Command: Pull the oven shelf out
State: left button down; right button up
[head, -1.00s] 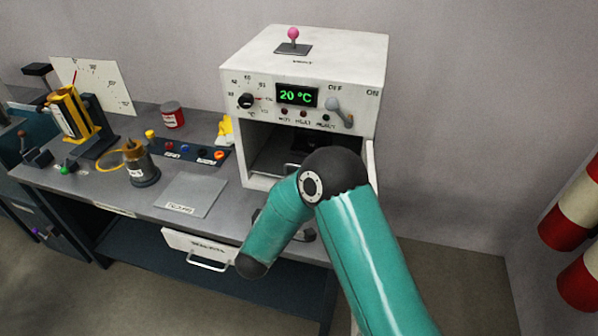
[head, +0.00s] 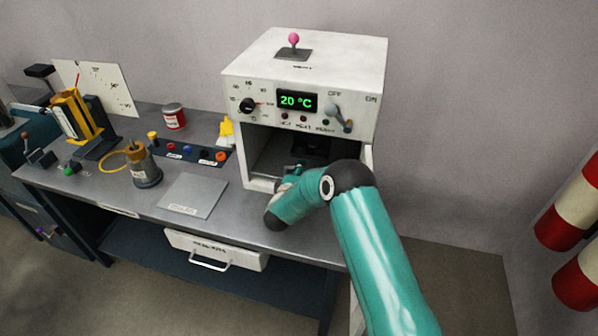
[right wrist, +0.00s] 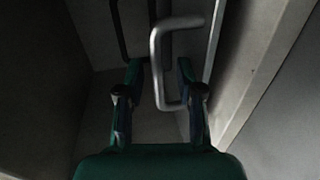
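The white oven (head: 305,75) stands at the back right of the bench with its front open. My right gripper (head: 292,172) is at the oven's mouth, partly hidden by my own wrist. In the right wrist view its two fingers (right wrist: 159,75) are apart. A grey metal U-shaped handle (right wrist: 156,65) shows between them, apparently the shelf's handle. I cannot tell whether a finger touches it. The shelf itself is hard to make out in the dark oven interior (head: 270,152). My left gripper is not in view.
The oven's side walls lie close around my right gripper. A grey plate (head: 193,195) lies on the bench to the left, with a brass-topped pot (head: 143,165) behind it. A white drawer (head: 215,248) is under the bench top. Red and white cylinders (head: 570,228) stand at right.

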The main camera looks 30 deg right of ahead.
grip_shut()
